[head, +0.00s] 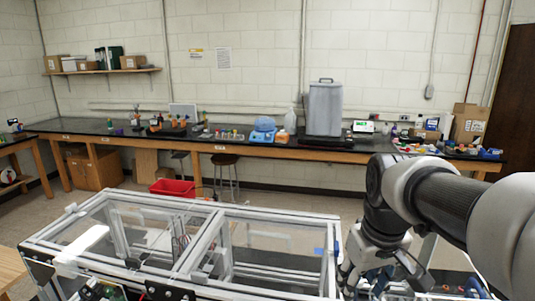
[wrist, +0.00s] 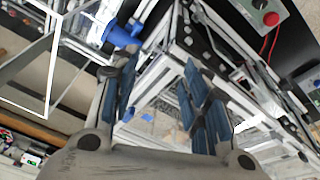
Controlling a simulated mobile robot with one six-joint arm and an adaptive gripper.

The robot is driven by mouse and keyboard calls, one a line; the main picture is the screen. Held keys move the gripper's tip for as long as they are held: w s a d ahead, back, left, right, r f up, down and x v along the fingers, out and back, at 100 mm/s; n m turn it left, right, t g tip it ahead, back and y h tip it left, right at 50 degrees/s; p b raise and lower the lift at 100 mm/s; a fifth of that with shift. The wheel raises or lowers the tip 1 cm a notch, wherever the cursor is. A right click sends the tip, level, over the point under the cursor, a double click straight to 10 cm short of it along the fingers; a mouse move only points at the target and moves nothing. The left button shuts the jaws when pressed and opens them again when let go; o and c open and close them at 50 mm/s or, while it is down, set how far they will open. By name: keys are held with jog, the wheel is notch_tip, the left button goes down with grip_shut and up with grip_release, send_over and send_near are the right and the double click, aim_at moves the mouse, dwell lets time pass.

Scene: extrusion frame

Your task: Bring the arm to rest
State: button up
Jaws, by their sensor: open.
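My arm (head: 440,205) reaches in from the right side of the head view and bends down at its wrist. My gripper (head: 362,280) hangs at the right end of the extrusion frame (head: 180,265), partly cut off by the lower edge. In the wrist view my gripper (wrist: 160,95) has its two blue-padded fingers spread apart, with nothing between them. Below and between the fingers, metal extrusion bars (wrist: 150,80) show. I cannot tell whether the fingers touch the frame.
A blue round part (wrist: 122,36) sits near the left finger. A box with a red button (wrist: 270,18) is at top right. A long bench (head: 270,150) with lab items lines the back wall. A red bin (head: 172,188) and a stool (head: 224,170) stand before it.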

jog(key=s+a+f+m+t+b, duration=0.1)
jog(key=s+a+f+b, duration=0.1)
jog(key=s+f, duration=0.3)
jog(key=s+a+f+m+t+b, duration=0.1)
jog(key=s+f+b, duration=0.3)
jog(key=s, duration=0.8)
notch_tip(320, 180, down, 2)
jog(key=shift+s+a+f+b, duration=0.1)
jog(key=shift+s+a+b, duration=0.1)
jog(key=shift+a+b, duration=0.2)
